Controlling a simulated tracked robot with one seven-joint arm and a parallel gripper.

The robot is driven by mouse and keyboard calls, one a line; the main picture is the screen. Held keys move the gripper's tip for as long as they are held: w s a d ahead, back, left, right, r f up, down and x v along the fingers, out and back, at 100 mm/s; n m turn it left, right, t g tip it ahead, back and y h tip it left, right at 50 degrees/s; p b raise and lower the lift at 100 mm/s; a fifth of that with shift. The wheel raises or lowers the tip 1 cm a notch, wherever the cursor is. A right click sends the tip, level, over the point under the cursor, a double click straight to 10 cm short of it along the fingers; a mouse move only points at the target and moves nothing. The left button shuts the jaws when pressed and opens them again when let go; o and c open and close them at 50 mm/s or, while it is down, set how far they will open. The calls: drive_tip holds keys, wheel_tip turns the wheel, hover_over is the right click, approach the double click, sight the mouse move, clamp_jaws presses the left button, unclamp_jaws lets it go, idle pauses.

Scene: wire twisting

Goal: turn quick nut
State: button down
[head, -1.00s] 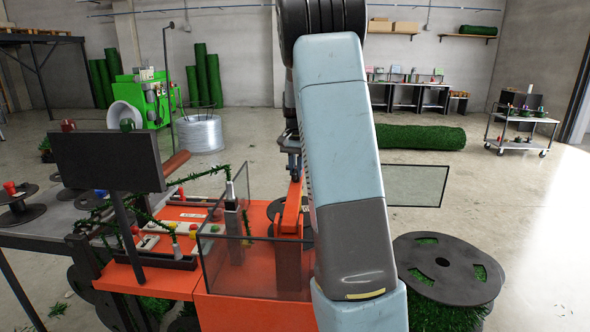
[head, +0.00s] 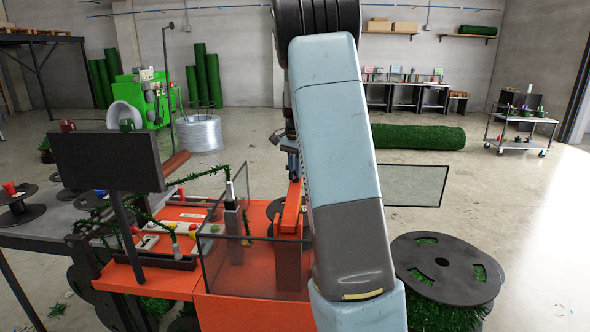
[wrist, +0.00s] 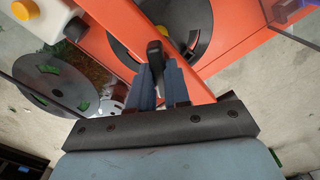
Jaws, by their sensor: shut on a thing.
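The quick nut (wrist: 155,50) appears to be the black handle-like part between my fingertips in the wrist view. My gripper (wrist: 160,72) is shut on it, its blue-grey fingers on either side. Behind it are the orange frame (wrist: 225,45) of the machine and a dark round reel (wrist: 200,14). In the head view the gripper shows only in part beside the orange upright (head: 292,207), and my arm hides much of it. The nut cannot be made out there.
Clear guard panels (head: 225,262) stand on the orange machine (head: 255,312). A monitor (head: 107,162) stands at left. A large dark spool (head: 447,268) stands on the floor at right.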

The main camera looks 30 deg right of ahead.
drive_tip(key=shift+w+a+r, duration=0.1)
drive_tip(key=shift+w+a, duration=0.05)
drive_tip(key=c, duration=1.3)
unclamp_jaws()
drive_tip(key=shift+c, duration=0.2)
drive_tip(key=shift+o, duration=1.3)
wheel_tip(320, 180, up, 14)
drive_tip(key=shift+f, duration=0.25)
